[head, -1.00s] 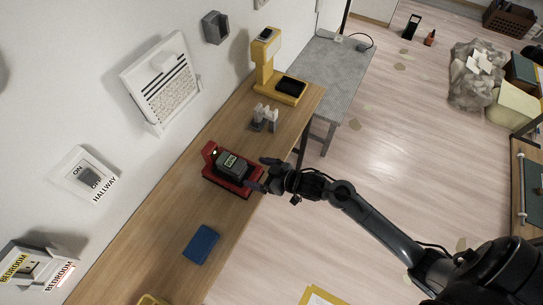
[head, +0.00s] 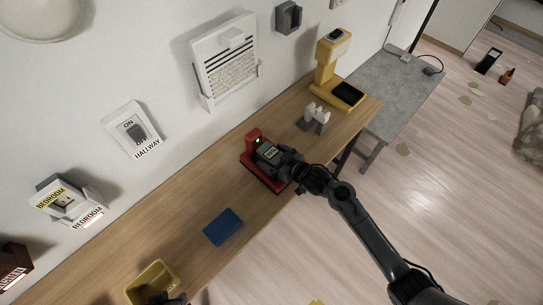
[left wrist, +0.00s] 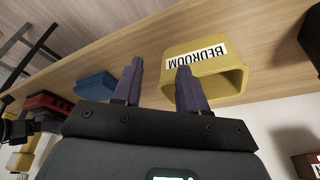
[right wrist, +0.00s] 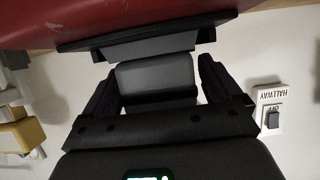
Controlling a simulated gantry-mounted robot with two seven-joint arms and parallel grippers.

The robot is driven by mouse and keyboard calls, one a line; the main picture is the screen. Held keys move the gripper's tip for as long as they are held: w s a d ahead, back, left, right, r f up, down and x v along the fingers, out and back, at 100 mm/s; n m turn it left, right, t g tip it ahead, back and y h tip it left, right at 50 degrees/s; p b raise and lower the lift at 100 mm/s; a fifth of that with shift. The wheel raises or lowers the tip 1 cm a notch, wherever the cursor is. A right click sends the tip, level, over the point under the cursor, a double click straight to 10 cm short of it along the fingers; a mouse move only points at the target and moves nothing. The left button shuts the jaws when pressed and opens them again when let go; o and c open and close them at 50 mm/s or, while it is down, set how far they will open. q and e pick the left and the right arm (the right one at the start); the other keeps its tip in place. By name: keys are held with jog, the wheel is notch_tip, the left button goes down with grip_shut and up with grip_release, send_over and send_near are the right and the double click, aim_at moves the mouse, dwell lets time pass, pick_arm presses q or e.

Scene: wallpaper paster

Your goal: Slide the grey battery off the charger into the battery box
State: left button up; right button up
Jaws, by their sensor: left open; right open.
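The grey battery (head: 268,152) sits on the red charger (head: 250,162) on the wooden shelf. My right gripper (head: 287,164) is at the battery's front side. In the right wrist view the open fingers (right wrist: 157,75) stand on either side of the grey battery (right wrist: 155,75), beneath the red charger (right wrist: 100,20) in that picture. I cannot tell whether they touch it. A yellow open box (head: 150,278) is at the shelf's near end; in the left wrist view it is labelled BEDROOM (left wrist: 215,85). My left gripper (left wrist: 160,70) is open and empty beside it.
A blue flat object (head: 223,227) lies between the charger and yellow box. A grey holder with white pieces (head: 315,118) and a yellow stand (head: 343,85) are beyond the charger. Wall switches (head: 136,130) and a vent panel (head: 226,65) line the wall. Bare shelf (head: 205,180) lies along the wall.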

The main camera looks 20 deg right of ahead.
jog(key=shift+w+a+f, duration=0.25)
jog(key=shift+w+a, duration=0.05)
jog(key=shift+w, duration=0.15)
